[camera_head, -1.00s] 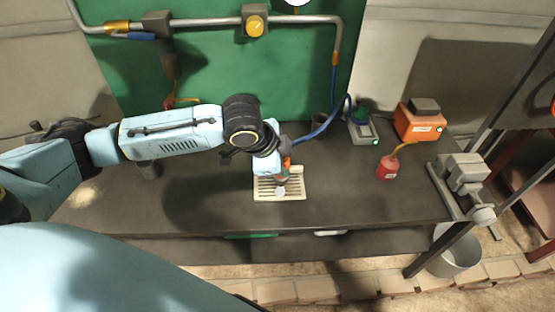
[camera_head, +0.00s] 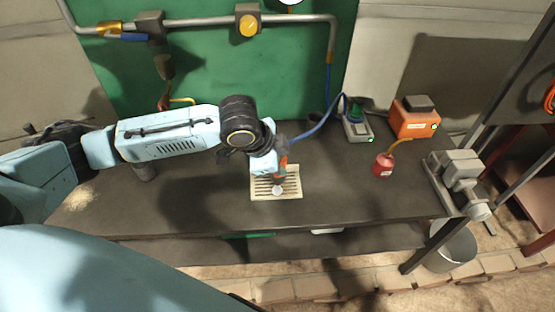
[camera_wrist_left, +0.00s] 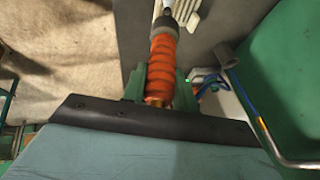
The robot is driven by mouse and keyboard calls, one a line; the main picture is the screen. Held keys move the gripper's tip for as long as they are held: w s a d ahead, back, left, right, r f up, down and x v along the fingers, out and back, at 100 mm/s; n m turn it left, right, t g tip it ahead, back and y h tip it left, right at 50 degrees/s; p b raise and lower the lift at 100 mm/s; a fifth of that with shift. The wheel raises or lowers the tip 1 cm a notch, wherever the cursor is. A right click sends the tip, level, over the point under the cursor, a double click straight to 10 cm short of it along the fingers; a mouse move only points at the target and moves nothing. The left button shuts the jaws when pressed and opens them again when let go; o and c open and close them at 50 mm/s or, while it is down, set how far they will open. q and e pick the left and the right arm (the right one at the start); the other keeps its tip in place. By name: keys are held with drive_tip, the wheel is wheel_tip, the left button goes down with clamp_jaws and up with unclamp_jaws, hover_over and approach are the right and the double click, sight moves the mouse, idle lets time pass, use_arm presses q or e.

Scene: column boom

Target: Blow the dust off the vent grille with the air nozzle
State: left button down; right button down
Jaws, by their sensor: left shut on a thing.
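The vent grille (camera_head: 292,191) is a cream slotted plate lying on the dark workbench, below my left gripper. My left gripper (camera_head: 281,172) is shut on the air nozzle (camera_head: 284,163), which has an orange body and points down over the grille. In the left wrist view the nozzle's orange ribbed grip (camera_wrist_left: 162,65) sits in the jaws, and a strip of the pale grille (camera_wrist_left: 182,10) shows past its tip. A pale round spot shows at the nozzle's end over the slots. I cannot tell whether nozzle and grille touch, or how much dust lies there. My right gripper is not in view.
A blue hose (camera_head: 320,128) runs from the nozzle toward the back. A red oil can (camera_head: 383,166), an orange box (camera_head: 415,120), a grey-green device (camera_head: 356,129) and a grey vise (camera_head: 459,172) stand to the right. Pale dust (camera_head: 78,199) lies at the bench's left end.

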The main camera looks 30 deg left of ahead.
use_arm(q)
drive_tip(key=shift+w+d+p, duration=0.35)
drive_tip(key=shift+w+d, duration=0.2)
drive_tip(key=shift+d, duration=0.4)
drive_tip(key=shift+w+d+p, duration=0.35)
drive_tip(key=shift+w+d, duration=0.2)
drive_tip(key=shift+d, duration=0.35)
drive_tip(key=shift+a, duration=0.1)
drive_tip(key=shift+w+a+p, duration=0.2)
drive_tip(key=shift+w+a, duration=0.3)
drive_tip(key=shift+w, duration=0.35)
drive_tip(key=shift+w+a+p, duration=0.2)
drive_tip(key=shift+w+a, duration=0.25)
drive_tip(key=shift+w, duration=0.35)
drive_tip(key=shift+s+a, duration=0.1)
drive_tip(key=shift+s+a+p, duration=0.2)
drive_tip(key=shift+s+a, duration=0.1)
drive_tip(key=shift+a, duration=0.2)
drive_tip(key=shift+s+a+p, duration=0.15)
drive_tip(key=shift+s+a, duration=0.1)
drive_tip(key=shift+a, duration=0.2)
drive_tip(key=shift+s+a, duration=0.55)
drive_tip(key=shift+a, duration=0.3)
drive_tip(key=shift+s+a, duration=0.6)
drive_tip(key=shift+a, duration=0.4)
drive_tip(key=shift+s+a, duration=0.6)
drive_tip(key=shift+a, duration=0.35)
drive_tip(key=shift+r, duration=0.1)
